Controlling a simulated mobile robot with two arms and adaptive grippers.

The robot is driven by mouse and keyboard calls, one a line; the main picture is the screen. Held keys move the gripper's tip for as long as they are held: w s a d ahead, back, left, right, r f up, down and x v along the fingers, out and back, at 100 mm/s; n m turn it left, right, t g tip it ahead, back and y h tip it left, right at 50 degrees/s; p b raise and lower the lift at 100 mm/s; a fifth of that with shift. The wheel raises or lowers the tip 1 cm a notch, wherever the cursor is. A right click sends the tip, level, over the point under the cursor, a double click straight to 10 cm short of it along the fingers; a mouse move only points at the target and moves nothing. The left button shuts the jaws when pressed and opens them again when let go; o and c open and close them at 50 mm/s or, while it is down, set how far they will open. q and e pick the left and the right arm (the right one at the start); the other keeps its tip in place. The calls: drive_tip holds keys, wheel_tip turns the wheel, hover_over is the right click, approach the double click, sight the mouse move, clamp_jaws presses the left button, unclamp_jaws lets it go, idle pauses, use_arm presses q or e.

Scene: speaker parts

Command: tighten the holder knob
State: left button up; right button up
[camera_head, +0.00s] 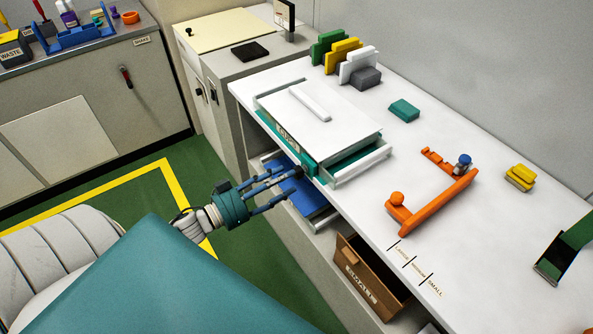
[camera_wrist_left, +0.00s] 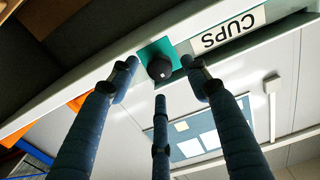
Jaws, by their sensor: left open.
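The holder knob (camera_wrist_left: 159,67) is a small round black knob on a teal plate in the left wrist view. In the head view the knob (camera_head: 305,170) is a dark spot at the front of the teal holder (camera_head: 313,164), beside its label. My left gripper (camera_head: 287,181) reaches in from the left with three dark blue fingers spread open. In the wrist view the left gripper's fingertips (camera_wrist_left: 160,83) stand around the knob's near side, with nothing held. Whether any fingertip touches the knob is unclear. My right gripper is not in view.
A white panel (camera_head: 325,120) lies on the holder. A blue tray (camera_head: 309,202) sits under the worktop, close to the fingers. An open brown drawer (camera_head: 368,280) juts out to the right. An orange fixture (camera_head: 440,203) stands on the white worktop (camera_head: 345,197).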

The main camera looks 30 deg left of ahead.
sight(300, 171)
use_arm(q)
drive_tip(key=shift+x, duration=2.2)
drive_tip(key=shift+c, duration=0.5)
drive_tip(key=c, duration=1.1)
